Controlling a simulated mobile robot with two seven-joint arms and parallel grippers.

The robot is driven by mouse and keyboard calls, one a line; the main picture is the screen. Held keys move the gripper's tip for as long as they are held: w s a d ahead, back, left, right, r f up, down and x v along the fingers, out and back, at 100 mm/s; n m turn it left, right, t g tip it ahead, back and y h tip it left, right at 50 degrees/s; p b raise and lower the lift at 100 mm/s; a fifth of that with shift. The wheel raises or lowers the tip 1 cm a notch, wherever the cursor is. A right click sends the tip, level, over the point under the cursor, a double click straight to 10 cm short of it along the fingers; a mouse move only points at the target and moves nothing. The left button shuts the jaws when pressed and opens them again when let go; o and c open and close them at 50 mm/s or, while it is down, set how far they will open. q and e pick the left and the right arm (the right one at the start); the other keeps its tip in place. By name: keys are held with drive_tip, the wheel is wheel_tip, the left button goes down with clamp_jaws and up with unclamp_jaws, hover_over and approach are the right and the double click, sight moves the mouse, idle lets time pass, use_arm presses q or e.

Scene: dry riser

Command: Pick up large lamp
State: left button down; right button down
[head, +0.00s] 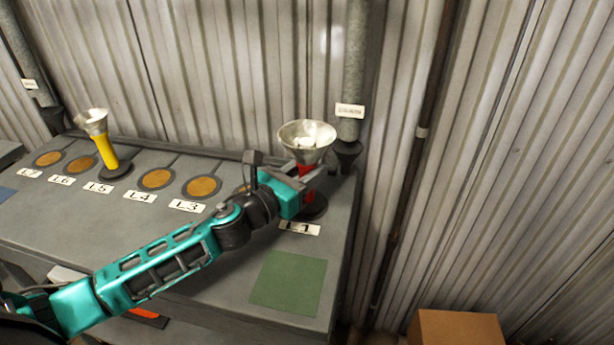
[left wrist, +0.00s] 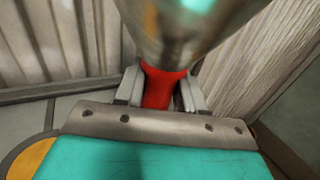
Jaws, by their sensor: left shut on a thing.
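The large lamp (head: 307,140) has a wide silvery funnel head on a red body and a dark round base. It stands upright on the counter behind the L1 label, at the right end. My left gripper (head: 309,178) is shut around the red body, just below the head. In the left wrist view the red body (left wrist: 160,88) sits between the two fingers (left wrist: 160,90), with the metal head above. The lower body is partly hidden by the gripper in the head view. My right gripper is not in view.
A smaller yellow lamp (head: 107,152) stands near L5. Several orange discs (head: 202,187) lie along the grey counter (head: 215,255). A green square (head: 288,282) marks the front right. A vertical pipe (head: 354,70) rises close behind the large lamp. A cardboard box (head: 455,328) is at lower right.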

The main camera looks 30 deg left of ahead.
sight(307, 133)
use_arm(q)
drive_tip(key=shift+r, duration=0.15)
drive_tip(key=shift+r, duration=0.1)
wheel_tip(307, 133, up, 12)
drive_tip(key=p, duration=0.4)
drive_tip(key=shift+r+p, duration=0.2)
drive_tip(key=shift+p, duration=0.2)
wheel_tip(307, 133, up, 5)
drive_tip(key=shift+r, duration=1.15)
drive_tip(key=shift+a, duration=0.1)
